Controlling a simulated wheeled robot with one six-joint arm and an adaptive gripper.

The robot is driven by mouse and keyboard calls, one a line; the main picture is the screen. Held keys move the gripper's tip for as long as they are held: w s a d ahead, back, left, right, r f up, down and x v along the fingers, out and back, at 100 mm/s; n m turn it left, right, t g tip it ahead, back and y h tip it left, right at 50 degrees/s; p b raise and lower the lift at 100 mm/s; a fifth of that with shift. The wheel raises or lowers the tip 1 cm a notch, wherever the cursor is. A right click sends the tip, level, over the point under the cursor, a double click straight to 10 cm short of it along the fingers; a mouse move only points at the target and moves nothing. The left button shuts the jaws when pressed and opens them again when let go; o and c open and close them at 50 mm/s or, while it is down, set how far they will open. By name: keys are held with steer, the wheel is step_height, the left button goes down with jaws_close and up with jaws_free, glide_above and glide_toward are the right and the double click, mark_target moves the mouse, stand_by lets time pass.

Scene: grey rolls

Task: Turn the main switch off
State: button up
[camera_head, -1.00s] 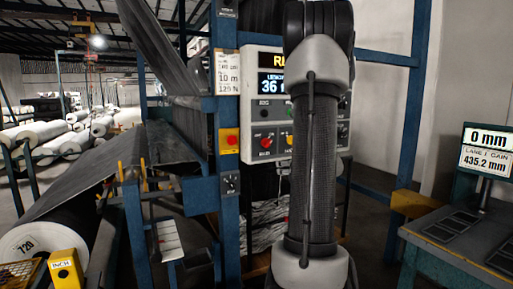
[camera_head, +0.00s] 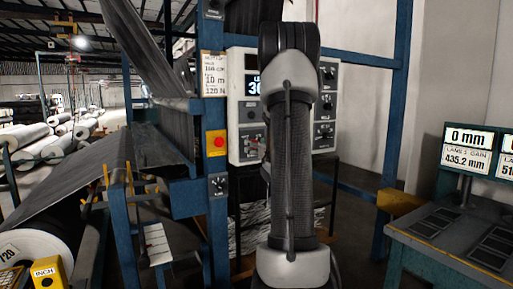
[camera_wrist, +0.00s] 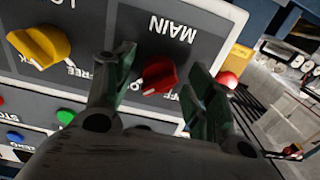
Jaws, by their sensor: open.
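The main switch (camera_wrist: 159,76) is a red rotary knob on a grey panel in the wrist view, beside the upside-down word MAIN. Its ridge is tilted in the picture. My gripper (camera_wrist: 161,63) is open, with one dark green finger on each side of the knob in the picture. I cannot tell whether either finger touches it. In the head view the control panel (camera_head: 240,90) is partly hidden behind my arm, and I cannot make out the main switch there.
A yellow knob (camera_wrist: 40,47) sits beside the main switch, with green and blue buttons near it. A red button on a yellow box (camera_head: 217,142) is on the blue post left of the panel. A desk with displays (camera_head: 468,142) stands at right.

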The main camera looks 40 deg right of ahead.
steer(key=c, duration=1)
steer(key=shift+n, duration=0.4)
steer(key=n, duration=0.3)
steer(key=shift+n, duration=0.4)
steer(key=n, duration=1.3)
steer(key=shift+n, duration=0.3)
